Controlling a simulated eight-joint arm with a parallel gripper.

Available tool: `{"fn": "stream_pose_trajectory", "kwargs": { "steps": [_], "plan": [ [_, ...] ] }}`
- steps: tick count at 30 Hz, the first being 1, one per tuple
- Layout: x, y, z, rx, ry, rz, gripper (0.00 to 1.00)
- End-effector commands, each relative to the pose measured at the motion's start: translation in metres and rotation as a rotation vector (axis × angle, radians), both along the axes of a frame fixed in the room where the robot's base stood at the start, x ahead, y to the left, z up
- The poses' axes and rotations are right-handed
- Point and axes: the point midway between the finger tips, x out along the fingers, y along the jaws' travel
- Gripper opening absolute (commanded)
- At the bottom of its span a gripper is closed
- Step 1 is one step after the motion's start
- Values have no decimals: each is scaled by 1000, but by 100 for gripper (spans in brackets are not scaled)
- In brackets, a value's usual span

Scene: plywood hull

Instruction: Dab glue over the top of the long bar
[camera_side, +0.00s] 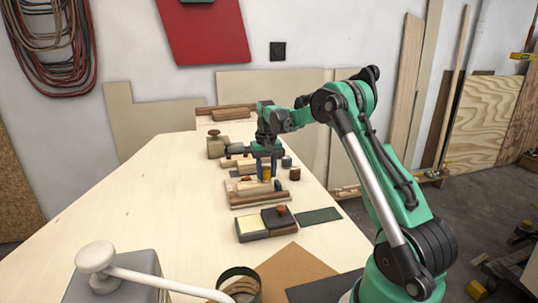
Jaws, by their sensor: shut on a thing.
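My gripper (265,160) is above the middle of the table, pointing down. It is shut on a small yellow-brown object (266,174), too small here to name for sure. Right below are a pale wooden block (253,188) and a long dark brown bar (259,199) lying across the table. I cannot tell which of them is the long bar, or whether the held object touches the wood. No glue can be made out at this size.
A box with a pale pad and a dark lid with an orange knob (281,210) sits nearer the camera, beside a dark green mat (319,216). Small blocks and a brown jar (294,174) crowd round my gripper. The table's left side (130,205) is clear.

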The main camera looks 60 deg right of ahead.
Motion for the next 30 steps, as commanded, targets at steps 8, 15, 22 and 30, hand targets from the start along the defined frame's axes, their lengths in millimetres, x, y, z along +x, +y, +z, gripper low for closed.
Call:
{"fn": "stream_pose_trajectory", "kwargs": {
  "steps": [8, 15, 22, 30],
  "plan": [
    [19, 19, 0, 0, 0, 2, 0],
    [34, 34, 0, 0, 0, 3, 0],
    [49, 49, 0, 0, 0, 2, 0],
    [53, 53, 24, 0, 0, 0, 0]
  ]
}}
